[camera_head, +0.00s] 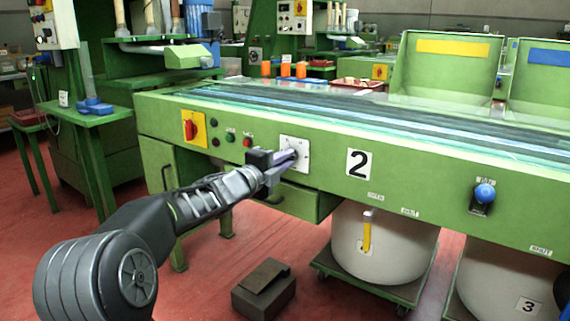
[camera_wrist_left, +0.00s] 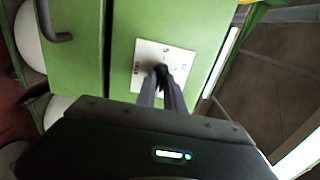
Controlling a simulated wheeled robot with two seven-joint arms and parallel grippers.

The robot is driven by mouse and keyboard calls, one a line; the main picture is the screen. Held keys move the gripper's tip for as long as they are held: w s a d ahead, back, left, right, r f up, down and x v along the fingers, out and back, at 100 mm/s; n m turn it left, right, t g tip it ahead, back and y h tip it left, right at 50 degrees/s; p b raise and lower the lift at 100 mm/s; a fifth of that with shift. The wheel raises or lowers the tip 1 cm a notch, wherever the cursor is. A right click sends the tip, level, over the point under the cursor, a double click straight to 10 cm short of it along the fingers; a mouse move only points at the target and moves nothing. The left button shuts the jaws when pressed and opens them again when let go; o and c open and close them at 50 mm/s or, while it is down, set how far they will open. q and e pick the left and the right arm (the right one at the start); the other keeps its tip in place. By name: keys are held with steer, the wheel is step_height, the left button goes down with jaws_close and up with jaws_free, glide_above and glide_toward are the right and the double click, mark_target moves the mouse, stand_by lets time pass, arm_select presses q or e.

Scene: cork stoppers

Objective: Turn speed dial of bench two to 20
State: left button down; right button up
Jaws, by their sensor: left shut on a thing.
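The speed dial's white plate (camera_head: 303,146) is on the green front of bench two, left of the black number 2 sign (camera_head: 359,163). My left gripper (camera_head: 292,155) reaches the plate from the left, its fingers shut on the dial's dark knob. In the left wrist view the white plate (camera_wrist_left: 146,54) shows small marks around the knob (camera_wrist_left: 162,70), which sits between the fingertips (camera_wrist_left: 161,78). The fingers hide most of the knob, and the dial's setting cannot be read. My right gripper is not in view.
Left of the plate are a red switch on a yellow plate (camera_head: 192,129) and several small buttons (camera_head: 230,136). A blue-knobbed lever (camera_head: 484,194) is at the right. White bins (camera_head: 385,250) stand under the bench, and a dark box (camera_head: 264,288) lies on the red floor.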

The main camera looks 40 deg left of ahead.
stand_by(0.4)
arm_select(q)
steer(key=c, duration=1.4)
jaws_free()
steer(key=shift+c, duration=0.2)
steer(key=shift+s, duration=0.1)
steer(key=s+p, duration=0.1)
steer(key=s, duration=0.6)
steer(key=shift+s+p, duration=0.3)
steer(key=shift+p, duration=0.05)
steer(key=shift+d, duration=0.1)
